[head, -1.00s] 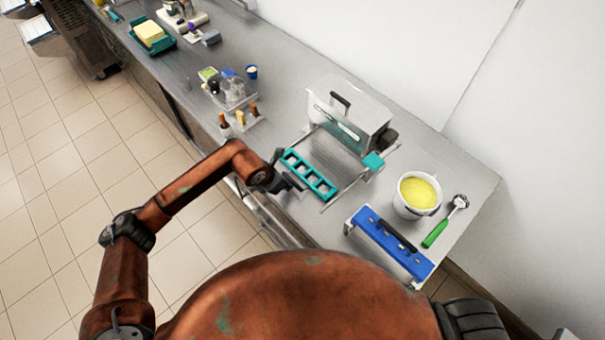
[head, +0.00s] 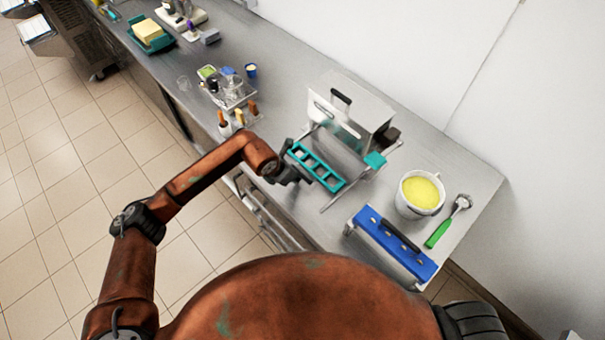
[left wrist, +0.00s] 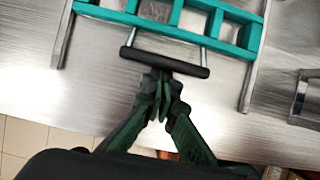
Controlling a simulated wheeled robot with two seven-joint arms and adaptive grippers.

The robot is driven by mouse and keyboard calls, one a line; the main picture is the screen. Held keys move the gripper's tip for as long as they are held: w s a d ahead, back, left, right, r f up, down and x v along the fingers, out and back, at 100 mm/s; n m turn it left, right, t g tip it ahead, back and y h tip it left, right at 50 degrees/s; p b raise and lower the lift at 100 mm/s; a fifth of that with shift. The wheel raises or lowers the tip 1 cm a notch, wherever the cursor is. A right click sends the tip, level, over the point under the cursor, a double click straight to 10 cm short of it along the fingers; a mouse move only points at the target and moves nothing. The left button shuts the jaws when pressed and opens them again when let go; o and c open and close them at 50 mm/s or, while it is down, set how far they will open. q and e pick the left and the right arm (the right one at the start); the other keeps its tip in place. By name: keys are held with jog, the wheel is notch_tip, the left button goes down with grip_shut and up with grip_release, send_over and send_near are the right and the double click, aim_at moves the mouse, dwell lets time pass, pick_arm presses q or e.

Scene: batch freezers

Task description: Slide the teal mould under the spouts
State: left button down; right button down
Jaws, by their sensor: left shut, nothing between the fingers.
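The teal mould (head: 318,167), a long frame with a row of compartments, lies on metal rails in front of the steel dispensing machine (head: 368,104). In the left wrist view the mould (left wrist: 205,37) crosses the top, with a dark handle bar (left wrist: 165,63) on two thin rods at its near side. My left gripper (head: 292,174) is at the mould's near left side. Its fingers (left wrist: 160,98) are shut and empty, with their tips at the handle bar; whether they touch it I cannot tell. The spouts are not clearly visible. My right gripper is out of view.
A blue rack (head: 395,245) with a black handle stands at the front right. Behind it are a pot of yellow mix (head: 420,194) and a green-handled scoop (head: 438,234). A caddy of bottles (head: 233,98) stands left of the machine. The wall borders the counter's back.

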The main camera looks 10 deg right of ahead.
aim_at(321, 161)
pick_arm(q)
jog(key=shift+w+d+b, duration=0.55)
jog(key=shift+w+d, duration=0.05)
jog(key=shift+d, duration=0.25)
jog(key=shift+w+d+b, duration=0.55)
jog(key=shift+w+d, duration=0.05)
jog(key=shift+d, duration=0.25)
jog(key=shift+w+d+b, duration=0.7)
jog(key=shift+d+b, duration=0.05)
jog(key=shift+d, duration=0.2)
jog(key=shift+w+d+b, duration=0.6)
jog(key=shift+d+b, duration=0.1)
jog(key=shift+d, duration=0.15)
jog(key=shift+w+d+b, duration=0.65)
jog(key=shift+d+b, duration=0.05)
jog(key=shift+d, duration=0.15)
jog(key=shift+w+d+b, duration=0.6)
jog(key=shift+d+b, duration=0.1)
jog(key=shift+d, duration=0.15)
jog(key=shift+s+a, duration=0.1)
jog(key=shift+a, duration=0.05)
jog(key=shift+s+a+r+p, duration=0.1)
jog(key=shift+s+a+p, duration=0.2)
jog(key=shift+a+p, duration=0.15)
jog(key=shift+s+a+r+p, duration=0.15)
jog(key=shift+a+r+p, duration=0.05)
jog(key=shift+r+p, duration=0.5)
jog(key=shift+a+p+v, duration=0.25)
jog(key=shift+p+v, duration=1.15)
jog(key=shift+v, duration=0.65)
